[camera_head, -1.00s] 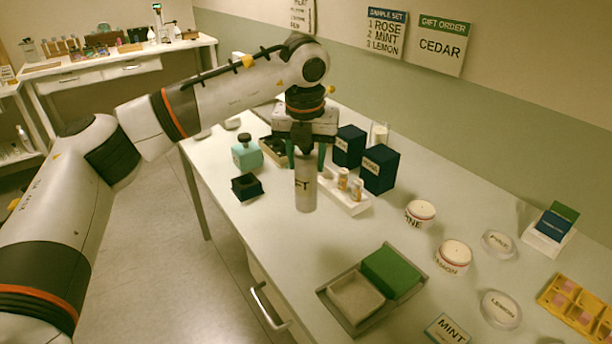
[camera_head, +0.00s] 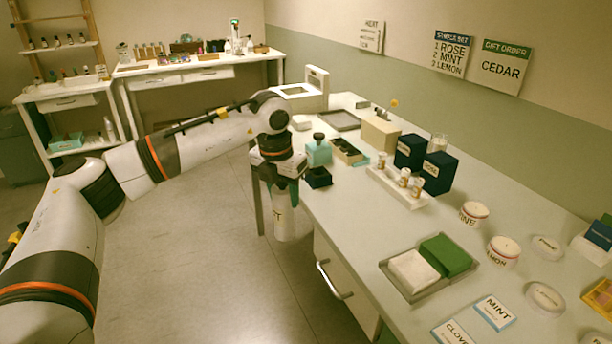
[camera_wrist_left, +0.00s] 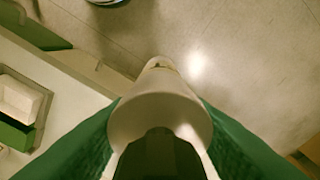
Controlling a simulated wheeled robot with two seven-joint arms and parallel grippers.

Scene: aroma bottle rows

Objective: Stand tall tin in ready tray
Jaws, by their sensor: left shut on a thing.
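My left gripper (camera_head: 283,190) is shut on the tall tin (camera_head: 284,222), a pale cylinder with dark lettering partly hidden. The tin hangs upright, appearing over the floor beside the table's front edge. In the left wrist view the tin (camera_wrist_left: 160,105) sits between the green fingers. A grey tray (camera_head: 411,297) on the table holds a white block (camera_head: 413,269) and a green block (camera_head: 446,255). Another grey tray (camera_head: 357,124) lies farther back and looks empty. I cannot tell which one is the ready tray. My right gripper is not in view.
Near the tin stand a teal bottle (camera_head: 318,152) and a small black box (camera_head: 318,178). A white rack (camera_head: 398,190) with small bottles, dark boxes (camera_head: 439,172) and labelled jars (camera_head: 503,251) stand farther right. Cards (camera_head: 495,312) lie at the front.

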